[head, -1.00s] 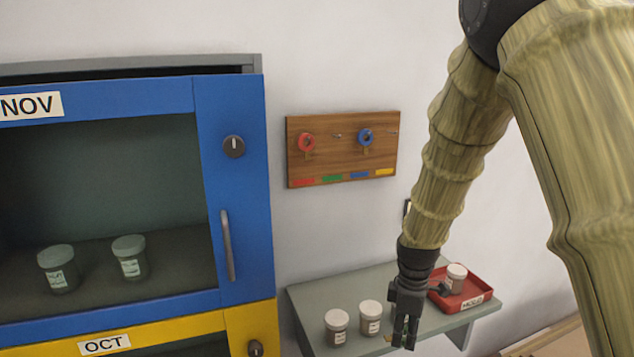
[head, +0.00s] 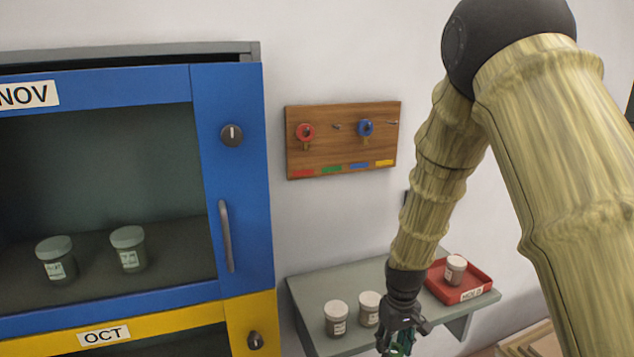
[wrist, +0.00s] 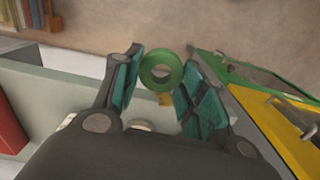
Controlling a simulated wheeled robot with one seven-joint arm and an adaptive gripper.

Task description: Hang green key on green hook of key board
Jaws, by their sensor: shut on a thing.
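The wooden key board (head: 340,150) is on the wall in the head view. Its green label (head: 331,169) is second from the left, and the small hook above it (head: 337,127) is bare. My gripper (head: 398,343) is low over the front of the grey shelf, well below the board, and reaches the picture's bottom edge. In the wrist view, my gripper (wrist: 160,66) is shut on the green key (wrist: 147,76). Its green ring shows between the teal finger pads, with a small brass part below it.
A red key (head: 305,131) and a blue key (head: 365,127) hang on the board. The yellow-label hook is bare. The grey shelf (head: 310,288) holds two jars and a red tray (head: 482,286) with a jar. A blue cabinet (head: 235,185) stands left. The wall between board and shelf is clear.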

